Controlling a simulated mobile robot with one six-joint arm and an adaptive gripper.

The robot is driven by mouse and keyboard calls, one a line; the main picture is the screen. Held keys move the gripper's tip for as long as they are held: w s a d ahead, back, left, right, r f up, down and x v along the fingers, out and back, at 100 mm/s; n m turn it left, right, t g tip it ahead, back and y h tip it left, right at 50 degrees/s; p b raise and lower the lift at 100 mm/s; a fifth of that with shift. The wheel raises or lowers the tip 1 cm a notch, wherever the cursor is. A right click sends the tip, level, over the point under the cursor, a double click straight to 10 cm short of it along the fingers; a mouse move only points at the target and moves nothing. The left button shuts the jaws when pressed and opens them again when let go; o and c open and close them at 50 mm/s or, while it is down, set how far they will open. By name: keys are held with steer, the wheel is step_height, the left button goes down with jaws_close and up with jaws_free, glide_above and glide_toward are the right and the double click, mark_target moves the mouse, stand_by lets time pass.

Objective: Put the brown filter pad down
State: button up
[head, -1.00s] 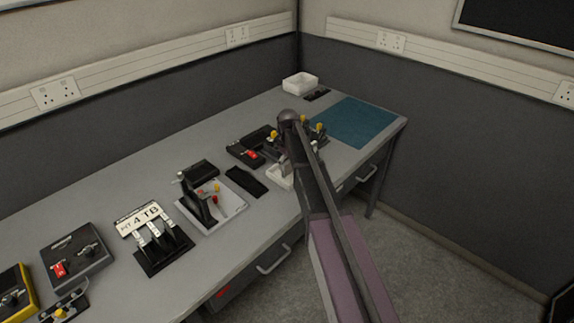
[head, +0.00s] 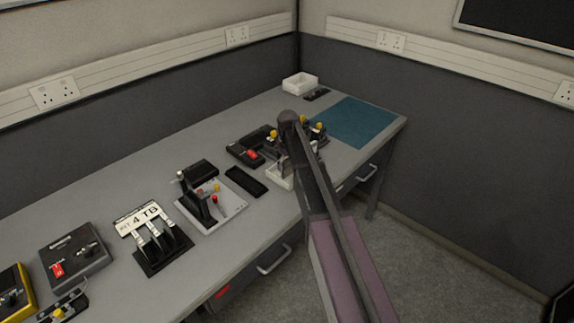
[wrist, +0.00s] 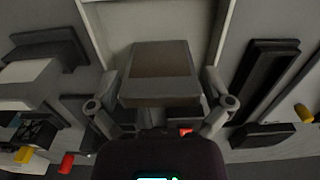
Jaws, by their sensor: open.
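The brown filter pad (wrist: 160,62), a block with a brownish face and grey edges, shows in the middle of the wrist view. It lies between the pale walls of a small white tray (wrist: 224,28). My gripper (wrist: 160,100) is open, with one finger on each side of the pad; I cannot tell whether either finger touches it. In the head view my gripper is partly hidden behind my arm, over the white tray (head: 278,181) near the desk's front edge. The pad cannot be made out there.
A black strip (head: 246,181) and a tray with knobs (head: 228,206) lie left of the white tray. A black box with a red switch (head: 246,152) stands behind it. A teal mat (head: 362,122) at the right is clear. A white bin (head: 300,82) stands at the back.

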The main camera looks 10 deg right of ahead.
steer(key=shift+r, duration=0.15)
step_height(320, 180, up, 12)
steer(key=p, duration=1.2)
steer(key=shift+r+p, duration=0.2)
steer(key=shift+p, duration=0.1)
steer(key=shift+s, duration=0.1)
stand_by(0.3)
steer(key=s+m, duration=0.7)
steer(key=s, duration=2.1)
steer(key=shift+s+a, duration=0.15)
steer(key=shift+s, duration=0.25)
